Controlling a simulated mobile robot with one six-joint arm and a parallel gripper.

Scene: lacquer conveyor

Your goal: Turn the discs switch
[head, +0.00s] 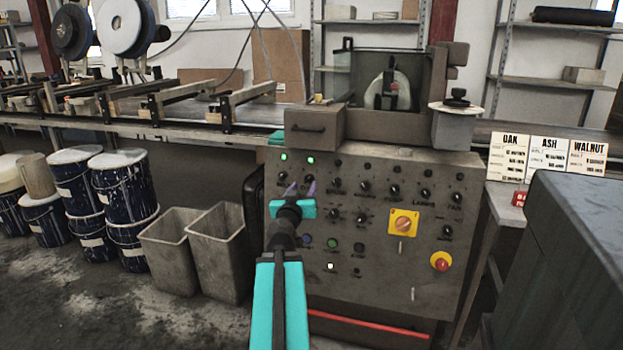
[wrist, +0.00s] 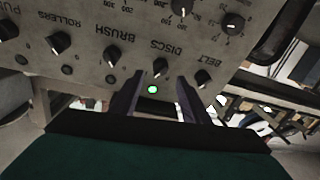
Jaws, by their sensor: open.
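The discs switch (wrist: 160,67) is a small black knob with a pale pointer mark, under the upside-down DISCS label (wrist: 167,50) in the wrist view. A lit green lamp (wrist: 152,89) sits beside it. My gripper (wrist: 160,80) is open, its two dark fingers either side of the lamp, with the tips close to the knob. I cannot tell whether they touch it. In the head view my gripper (head: 301,188) is in front of the upper left of the grey control panel (head: 400,262) and hides part of the discs switch.
The belt knob (wrist: 202,77) lies just right of my fingers and the brush knob (wrist: 112,55) to the left in the wrist view. A yellow switch (head: 403,223) and a red button (head: 440,261) are lower right on the panel. Grey bins (head: 218,252) stand left.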

